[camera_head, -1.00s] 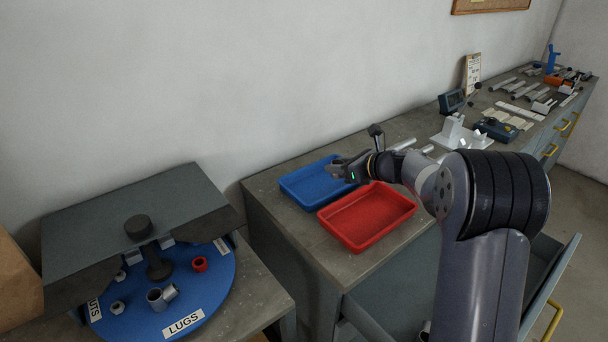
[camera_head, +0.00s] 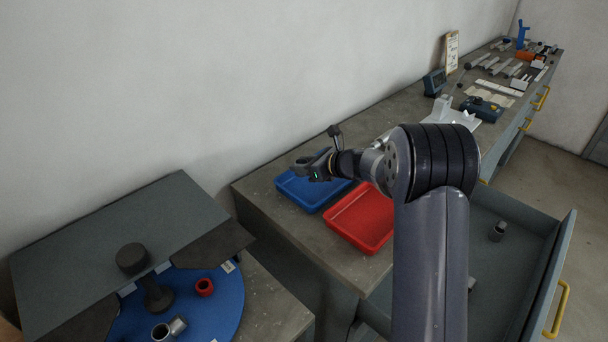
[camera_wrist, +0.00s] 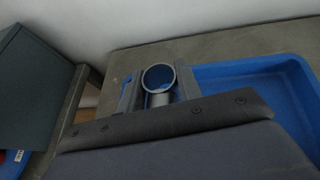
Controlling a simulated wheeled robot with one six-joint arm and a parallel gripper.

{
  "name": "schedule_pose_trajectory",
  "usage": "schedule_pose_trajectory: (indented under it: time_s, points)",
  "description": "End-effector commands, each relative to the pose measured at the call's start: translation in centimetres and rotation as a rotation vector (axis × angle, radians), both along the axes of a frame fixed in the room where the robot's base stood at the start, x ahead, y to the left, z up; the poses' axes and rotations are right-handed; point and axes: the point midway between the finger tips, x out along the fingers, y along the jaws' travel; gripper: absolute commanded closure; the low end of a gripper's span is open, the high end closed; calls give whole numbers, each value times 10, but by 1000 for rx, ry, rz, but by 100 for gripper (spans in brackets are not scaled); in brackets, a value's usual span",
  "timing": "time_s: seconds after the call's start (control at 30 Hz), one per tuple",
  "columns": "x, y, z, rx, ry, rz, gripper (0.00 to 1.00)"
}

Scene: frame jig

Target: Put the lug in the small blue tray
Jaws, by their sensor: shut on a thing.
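The small blue tray (camera_head: 308,197) lies on the grey bench top near the wall. My gripper (camera_head: 306,166) is above the tray's back part in the head view. In the wrist view my gripper (camera_wrist: 153,92) is shut on the lug (camera_wrist: 160,98), a short grey metal tube piece with its round opening facing the camera. Blue shows through the opening. The tray (camera_wrist: 245,72) shows just right of the lug in the wrist view. The lug is held above the bench, and its exact height over the tray cannot be told. My gripper hides part of the tray.
An empty red tray (camera_head: 361,218) sits beside the blue one. A blue turntable (camera_head: 222,303) holds lugs and a red ring (camera_head: 204,287). An open drawer (camera_head: 515,270) at the right holds a grey tube piece (camera_head: 497,232). A white fixture (camera_head: 447,113) stands further back.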

Motion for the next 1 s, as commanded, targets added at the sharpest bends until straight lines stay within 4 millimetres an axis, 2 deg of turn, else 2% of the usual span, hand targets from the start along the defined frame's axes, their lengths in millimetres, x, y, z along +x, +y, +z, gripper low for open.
schedule_pose_trajectory:
  time_s: [0.23,0.67,0.7,0.93,1.0]
  points:
    - [0,0,-33,-1,3,-1,91]
    - [0,0,-42,0,0,-1,91]
    - [0,0,-41,0,0,-1,66]
    - [0,0,-40,0,0,-1,47]
    - [0,0,-40,0,0,-1,45]
